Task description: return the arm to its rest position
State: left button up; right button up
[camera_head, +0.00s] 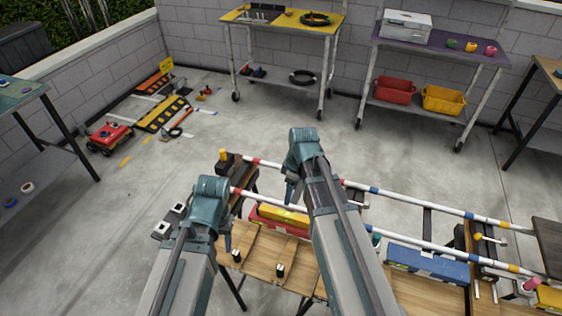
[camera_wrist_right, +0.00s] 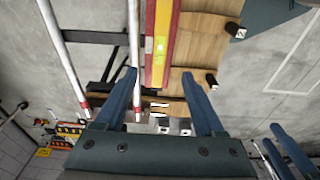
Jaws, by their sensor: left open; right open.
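My left gripper (camera_head: 227,238) hangs at the end of the left arm, over the near left end of the wooden workbench. Its two fingers also show apart at the right edge of the right wrist view (camera_wrist_right: 272,136), with nothing seen between them. My right gripper (camera_head: 291,188) points down above the white rails of the bench, partly hidden by its own wrist. In the right wrist view its blue fingers (camera_wrist_right: 165,86) are spread wide and hold nothing. Both forearms reach forward from the lower edge of the head view.
The wooden workbench (camera_head: 262,250) carries white banded rails (camera_head: 405,240), a red and yellow bar (camera_head: 283,216) and a blue box (camera_head: 428,264). A yellow-topped cart (camera_head: 290,22) and a purple-topped cart (camera_head: 440,45) stand behind.

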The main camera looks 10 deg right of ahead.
jog(key=s+a+m+g+h, duration=0.1)
jog(key=s+a+m+h, duration=0.1)
jog(key=s+a+m, duration=0.5)
jog(key=s+a, duration=0.5)
jog(key=s, duration=0.1)
jog(key=shift+s, duration=0.2)
